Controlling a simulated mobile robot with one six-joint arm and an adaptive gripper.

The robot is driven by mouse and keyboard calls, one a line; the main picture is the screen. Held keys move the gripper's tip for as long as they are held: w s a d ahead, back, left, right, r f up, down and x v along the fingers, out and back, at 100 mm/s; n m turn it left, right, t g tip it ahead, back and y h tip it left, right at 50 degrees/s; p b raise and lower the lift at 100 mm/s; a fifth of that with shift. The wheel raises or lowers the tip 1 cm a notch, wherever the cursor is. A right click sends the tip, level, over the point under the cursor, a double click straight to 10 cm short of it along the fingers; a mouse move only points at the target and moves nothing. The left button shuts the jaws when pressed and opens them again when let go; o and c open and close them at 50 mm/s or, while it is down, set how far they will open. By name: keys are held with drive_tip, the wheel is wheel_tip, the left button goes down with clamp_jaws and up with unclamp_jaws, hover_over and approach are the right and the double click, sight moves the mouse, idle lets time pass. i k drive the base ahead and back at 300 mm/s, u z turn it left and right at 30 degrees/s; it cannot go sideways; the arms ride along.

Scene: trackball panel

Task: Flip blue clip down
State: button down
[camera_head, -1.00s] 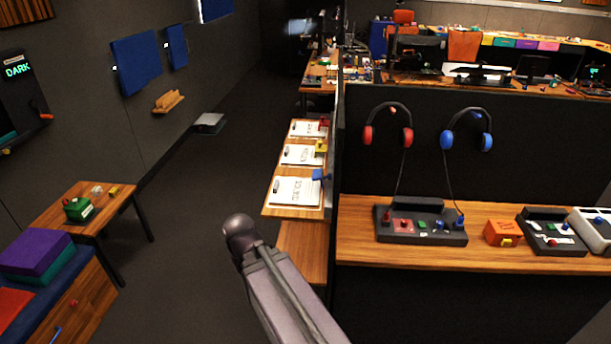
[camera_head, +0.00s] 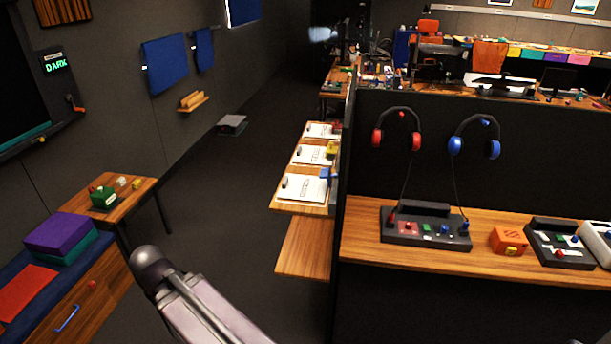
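A small blue clip (camera_head: 327,174) sits at the right edge of the wooden clipboard shelf (camera_head: 277,201), beside the nearest white clipboard (camera_head: 302,188). It appears raised above the shelf, but it is too small to tell its exact tilt. A yellow clip (camera_head: 332,148) sits behind it on the same edge, by the middle clipboard (camera_head: 314,155). My arm shows at the bottom left of centre, well to the left of and nearer than the shelf. My gripper is not in view.
A dark partition (camera_head: 360,150) stands just right of the shelf. A lower wooden shelf (camera_head: 305,247) lies below it. A desk with a headphone panel (camera_head: 425,240) is at right. A small table (camera_head: 140,187) and drawer cabinet (camera_head: 105,285) are at left. The floor between is clear.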

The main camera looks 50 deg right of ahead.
sight(325, 173)
drive_tip(key=z, duration=0.95)
drive_tip(key=k, duration=0.1)
drive_tip(key=u, duration=2.3)
drive_tip(key=i, duration=0.5)
drive_tip(key=z, duration=2.55)
drive_tip(key=i, duration=0.15)
drive_tip(key=u, duration=0.25)
